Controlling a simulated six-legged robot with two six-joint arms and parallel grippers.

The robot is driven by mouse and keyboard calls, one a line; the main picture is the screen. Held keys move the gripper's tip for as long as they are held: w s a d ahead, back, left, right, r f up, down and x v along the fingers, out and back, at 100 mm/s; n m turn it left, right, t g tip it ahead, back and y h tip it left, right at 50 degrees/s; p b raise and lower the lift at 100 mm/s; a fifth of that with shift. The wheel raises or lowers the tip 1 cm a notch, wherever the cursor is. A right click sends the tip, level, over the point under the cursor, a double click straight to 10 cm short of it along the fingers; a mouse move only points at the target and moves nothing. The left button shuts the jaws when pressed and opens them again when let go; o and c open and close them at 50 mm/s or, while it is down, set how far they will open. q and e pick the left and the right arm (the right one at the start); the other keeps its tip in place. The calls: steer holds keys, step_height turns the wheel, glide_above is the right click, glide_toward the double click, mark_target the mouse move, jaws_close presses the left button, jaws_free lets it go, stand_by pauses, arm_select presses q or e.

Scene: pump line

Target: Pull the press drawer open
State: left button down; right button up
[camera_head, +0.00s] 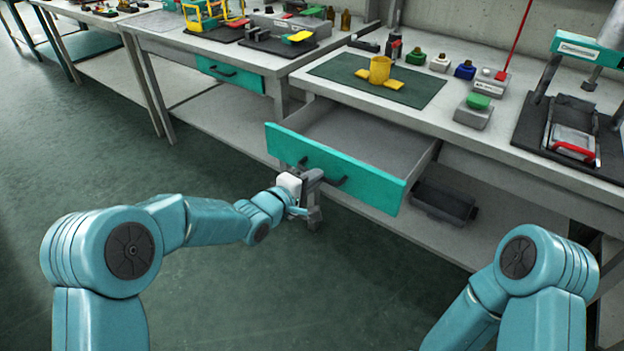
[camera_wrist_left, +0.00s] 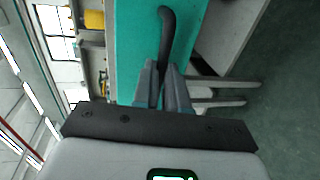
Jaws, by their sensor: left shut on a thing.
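The press drawer (camera_head: 368,185) has a teal front and stands pulled out from under the right-hand bench. Its inside looks empty. Its dark bar handle (camera_head: 338,182) runs along the teal front and also shows in the left wrist view (camera_wrist_left: 167,25). My left gripper (camera_head: 312,180) is at the left part of the handle. In the left wrist view its fingers (camera_wrist_left: 165,85) are closed around the handle's near end. My right arm shows at the lower right of the head view, but its gripper is out of the picture.
A green mat (camera_head: 415,92) with a yellow cup (camera_head: 379,70) lies on the bench above the drawer. A press (camera_head: 570,125) stands at the right. A dark bin (camera_head: 443,205) sits on the lower shelf. Another teal drawer (camera_head: 230,74) is shut at the left. The floor in front is clear.

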arm_select(q)
steer(key=shift+s, duration=0.1)
stand_by(0.3)
steer(key=c, duration=1.2)
jaws_free()
steer(key=shift+o, duration=0.2)
steer(key=shift+a, duration=0.1)
